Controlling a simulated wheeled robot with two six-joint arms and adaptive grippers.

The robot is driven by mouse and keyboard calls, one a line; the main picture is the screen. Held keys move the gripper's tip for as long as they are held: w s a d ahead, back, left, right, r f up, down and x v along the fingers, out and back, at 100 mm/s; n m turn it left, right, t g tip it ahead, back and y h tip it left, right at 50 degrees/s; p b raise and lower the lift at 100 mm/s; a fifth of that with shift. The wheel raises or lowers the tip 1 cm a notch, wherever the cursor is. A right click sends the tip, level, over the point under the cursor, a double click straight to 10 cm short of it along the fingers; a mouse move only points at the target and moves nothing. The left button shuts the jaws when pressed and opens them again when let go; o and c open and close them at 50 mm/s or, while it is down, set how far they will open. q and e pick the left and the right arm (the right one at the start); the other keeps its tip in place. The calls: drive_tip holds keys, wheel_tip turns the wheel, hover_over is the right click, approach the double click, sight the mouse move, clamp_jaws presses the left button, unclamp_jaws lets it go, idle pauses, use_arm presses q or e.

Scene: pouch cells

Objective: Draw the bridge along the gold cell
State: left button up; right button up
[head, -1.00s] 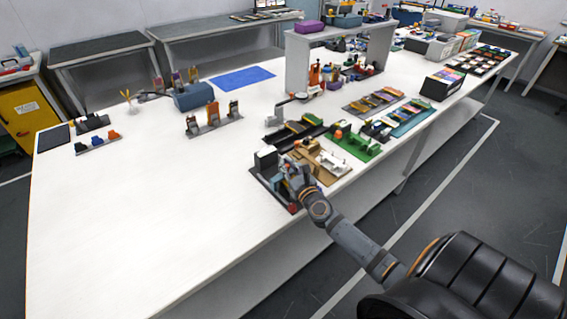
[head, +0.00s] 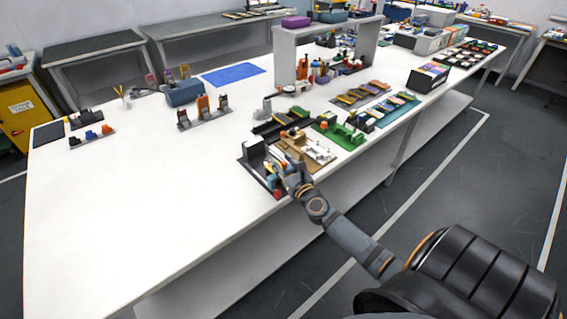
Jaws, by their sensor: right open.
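My right gripper (head: 290,174) is at the near edge of the white table, over a dark fixture (head: 254,152) with an upright block at its left end. The gripper is open. Its fingers are small and partly hidden by the wrist, so I cannot tell whether they touch anything. Beside the fixture lies a tan board (head: 291,148) with pale and dark parts on it. I cannot single out the bridge or the gold cell; the gripper covers part of the fixture. My left gripper is not in view.
A grey shelf (head: 285,62) stands behind.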

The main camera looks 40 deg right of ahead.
drive_tip(key=s+a, duration=0.1)
drive_tip(key=s, duration=1.1)
drive_tip(key=shift+a, duration=0.4)
drive_tip(key=s+d+f+n+g, duration=0.1)
drive_tip(key=s+f+n+g, duration=0.35)
drive_tip(key=f+n, duration=0.8)
drive_tip(key=s+d+f+n+g, duration=0.25)
drive_tip(key=s+f+n, duration=0.35)
drive_tip(key=f, duration=1.2)
drive_tip(key=s+a+f+n+g+y, duration=0.1)
drive_tip(key=s+a+f+n+g, duration=0.3)
drive_tip(key=s+f+n, duration=0.5)
drive_tip(key=s+a+f+n+g, duration=0.5)
drive_tip(key=s+f+n, duration=0.5)
drive_tip(key=s, duration=0.6)
drive_tip(key=shift+a+f+g+y, duration=0.3)
drive_tip(key=shift+a+f+y, duration=0.1)
drive_tip(key=shift+a, duration=0.7)
